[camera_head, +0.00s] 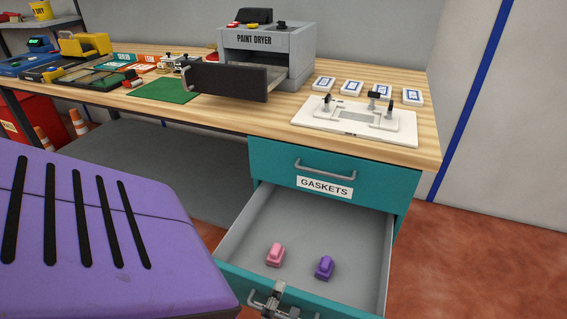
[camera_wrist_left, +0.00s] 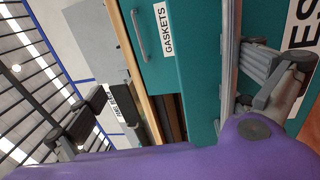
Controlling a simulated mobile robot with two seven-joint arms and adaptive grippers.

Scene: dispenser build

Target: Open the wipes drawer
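The wipes drawer (camera_head: 320,235) is pulled well out below the shut GASKETS drawer. A pink item (camera_head: 275,254) and a purple item (camera_head: 325,267) lie inside on its grey floor. Its teal front is cut off at the bottom of the head view; the left wrist view shows part of its label (camera_wrist_left: 303,30), reading "ES". My left gripper (camera_head: 272,298) is at the drawer's front edge by the handle, partly hidden. In the left wrist view its fingers (camera_wrist_left: 180,85) stand wide apart, one close to the drawer front; touching is unclear. My right gripper is out of view.
The GASKETS drawer (camera_head: 335,171) is directly above. The wooden bench (camera_head: 225,113) carries a paint dryer (camera_head: 265,50) with its door open, a white fixture plate (camera_head: 350,122), several cards and a green mat (camera_head: 163,91). Red-brown floor (camera_head: 475,260) is clear at right.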

